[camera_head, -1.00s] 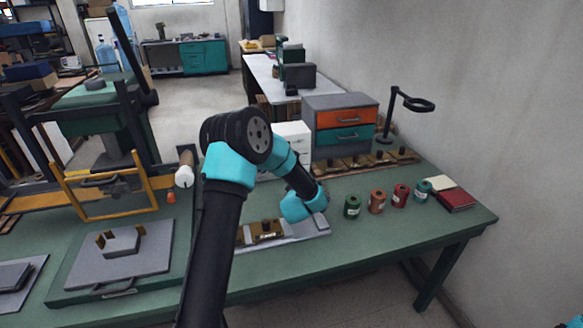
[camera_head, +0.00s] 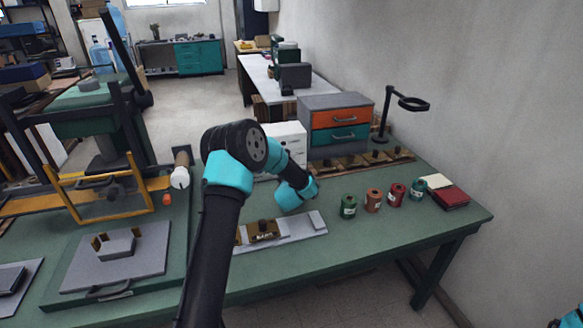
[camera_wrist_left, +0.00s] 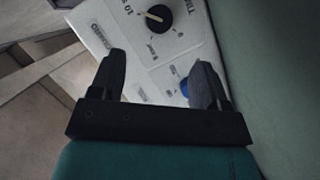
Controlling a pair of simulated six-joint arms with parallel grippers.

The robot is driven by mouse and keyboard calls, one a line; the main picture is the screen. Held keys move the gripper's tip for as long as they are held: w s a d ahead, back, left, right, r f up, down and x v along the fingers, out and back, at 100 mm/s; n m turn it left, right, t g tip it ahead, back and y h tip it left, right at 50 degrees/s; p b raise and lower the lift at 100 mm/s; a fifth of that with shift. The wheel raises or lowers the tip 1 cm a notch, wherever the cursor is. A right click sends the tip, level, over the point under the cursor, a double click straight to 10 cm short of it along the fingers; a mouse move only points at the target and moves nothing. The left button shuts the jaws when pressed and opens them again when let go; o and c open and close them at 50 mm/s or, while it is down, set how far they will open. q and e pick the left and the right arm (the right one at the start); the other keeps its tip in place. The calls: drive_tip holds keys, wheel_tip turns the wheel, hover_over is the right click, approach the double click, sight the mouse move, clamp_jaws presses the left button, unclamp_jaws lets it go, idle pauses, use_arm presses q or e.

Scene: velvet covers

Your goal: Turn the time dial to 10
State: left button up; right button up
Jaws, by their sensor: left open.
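The time dial (camera_wrist_left: 158,18) is a round black knob with a pale pointer line, near the top edge of the left wrist view. It sits on a white panel (camera_wrist_left: 105,25) marked TIME, with a 10 and a 0 around the knob. I cannot tell which mark the pointer meets. A blue button (camera_wrist_left: 185,88) is beside the right finger. My left gripper (camera_wrist_left: 160,62) is open and empty, its fingers apart and short of the knob in the picture. In the head view my left arm shows, but its gripper and the dial are hidden.
A stamp plate (camera_head: 285,232) lies on the green bench (camera_head: 400,238). Several spools, such as the green one (camera_head: 348,206), stand to its right. Behind are a drawer unit (camera_head: 337,121) and a black ring stand (camera_head: 400,103). A press (camera_head: 110,170) stands left.

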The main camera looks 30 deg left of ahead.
use_arm(q)
drive_tip(key=x, duration=1.1)
drive_tip(key=shift+w+a, duration=0.15)
drive_tip(key=shift+w, duration=0.05)
drive_tip(key=shift+c, duration=0.3)
drive_tip(key=c, duration=0.9)
drive_tip(key=shift+o, duration=0.2)
drive_tip(key=shift+f+n, duration=0.1)
drive_tip(key=shift+n, duration=0.2)
drive_tip(key=shift+n+t, duration=0.3)
drive_tip(key=o, duration=0.9)
